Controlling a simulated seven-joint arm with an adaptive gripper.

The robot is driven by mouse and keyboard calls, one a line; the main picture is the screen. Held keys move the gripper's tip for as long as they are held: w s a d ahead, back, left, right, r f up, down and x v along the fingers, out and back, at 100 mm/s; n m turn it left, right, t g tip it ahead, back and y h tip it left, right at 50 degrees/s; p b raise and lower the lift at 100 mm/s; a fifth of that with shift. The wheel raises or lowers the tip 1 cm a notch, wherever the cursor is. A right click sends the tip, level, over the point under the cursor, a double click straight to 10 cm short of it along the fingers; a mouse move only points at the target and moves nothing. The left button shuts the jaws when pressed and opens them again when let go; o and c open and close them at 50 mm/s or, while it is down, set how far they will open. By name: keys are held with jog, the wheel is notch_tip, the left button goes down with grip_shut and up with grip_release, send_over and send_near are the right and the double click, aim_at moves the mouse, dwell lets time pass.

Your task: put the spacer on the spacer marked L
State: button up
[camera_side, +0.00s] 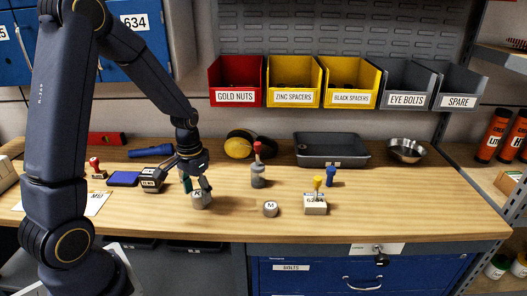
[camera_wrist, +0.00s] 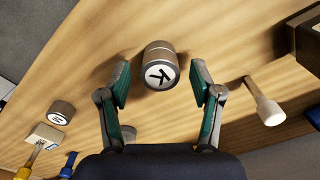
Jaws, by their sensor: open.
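A grey spacer marked K (camera_side: 201,201) stands upright on the bench. It also shows between my fingers in the wrist view (camera_wrist: 159,52). A seam runs round its side; I cannot tell whether it is one piece or two stacked. My gripper (camera_side: 196,184) is open and pointed down over it, with a finger on each side. In the wrist view my gripper (camera_wrist: 160,70) shows gaps on both sides of the spacer. A shorter grey spacer marked M (camera_side: 270,209) stands apart to the right. I can read no L on anything.
A grey cylinder with a red-topped handle (camera_side: 258,178) stands behind, between K and M. A yellow-handled stamp (camera_side: 316,203) and a blue one (camera_side: 331,177) are at right. A dark block (camera_side: 151,180) is left. A grey tray (camera_side: 332,151) lies behind. The right front bench is clear.

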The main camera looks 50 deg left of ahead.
aim_at(198, 194)
notch_tip(198, 194, up, 12)
jog(key=s+d+r+m+t, duration=0.2)
jog(key=s+d+r+t, duration=0.3)
jog(key=s+d, duration=0.5)
notch_tip(198, 194, up, 2)
jog(key=shift+d+r+t, duration=0.25)
jog(key=shift+d+t, duration=0.05)
jog(key=shift+d, duration=0.8)
